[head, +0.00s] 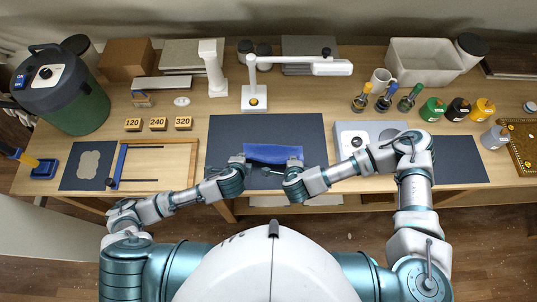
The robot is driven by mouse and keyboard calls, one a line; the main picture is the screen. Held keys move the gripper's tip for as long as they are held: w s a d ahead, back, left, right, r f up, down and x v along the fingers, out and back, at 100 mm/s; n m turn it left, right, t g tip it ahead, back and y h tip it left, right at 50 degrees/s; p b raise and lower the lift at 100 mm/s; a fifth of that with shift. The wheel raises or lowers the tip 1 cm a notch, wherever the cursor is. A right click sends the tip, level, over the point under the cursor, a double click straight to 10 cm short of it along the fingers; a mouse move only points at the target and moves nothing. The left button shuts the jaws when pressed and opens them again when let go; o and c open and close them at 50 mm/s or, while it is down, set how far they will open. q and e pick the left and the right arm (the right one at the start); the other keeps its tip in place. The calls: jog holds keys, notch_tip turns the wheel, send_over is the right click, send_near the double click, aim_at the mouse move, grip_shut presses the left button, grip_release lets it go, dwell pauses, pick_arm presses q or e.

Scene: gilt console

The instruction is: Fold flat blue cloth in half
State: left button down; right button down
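The blue cloth (272,152) lies on a dark grey mat (265,126) at the front middle of the table. It shows as a wide, narrow band, and its near edge looks curved. I cannot tell whether that edge is lifted. My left gripper (241,161) is at the cloth's near left corner. My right gripper (291,165) is at its near right corner. Both seem to touch or nearly touch the cloth. The fingers are small and partly hidden by the hands, so I cannot see whether they are open or shut.
A grey device (360,130) with a knob stands right of the mat, under my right forearm. A wooden-framed board (160,160) lies to the left. A white desk lamp (254,98) stands behind the mat. Bottles, jars and boxes line the back. The mat behind the cloth is clear.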

pick_arm(q)
jog(key=shift+s+a+f+t, duration=0.3)
jog(key=shift+s+f+t, duration=0.1)
jog(key=shift+s, duration=0.1)
pick_arm(e)
jog(key=shift+s+a+f+t, duration=0.25)
jog(key=shift+s+a+t, duration=0.15)
jog(key=shift+s+a, duration=0.05)
pick_arm(q)
jog(key=shift+s+a+f+b, duration=0.1)
jog(key=shift+s+a+b, duration=0.05)
jog(key=shift+b, duration=0.15)
jog(key=shift+s+a+f+t, duration=0.15)
jog(key=shift+s+f+t, duration=0.15)
jog(key=shift+t, duration=0.2)
pick_arm(e)
jog(key=shift+s+a+f+t, duration=0.1)
jog(key=shift+s+f+t, duration=0.3)
jog(key=shift+t, duration=0.1)
pick_arm(q)
jog(key=shift+s+d, duration=0.1)
jog(key=shift+d, duration=0.1)
pick_arm(e)
jog(key=shift+s+d+f, duration=0.1)
jog(key=shift+d, duration=0.15)
pick_arm(q)
jog(key=shift+d, duration=0.3)
pick_arm(e)
jog(key=shift+d, duration=0.35)
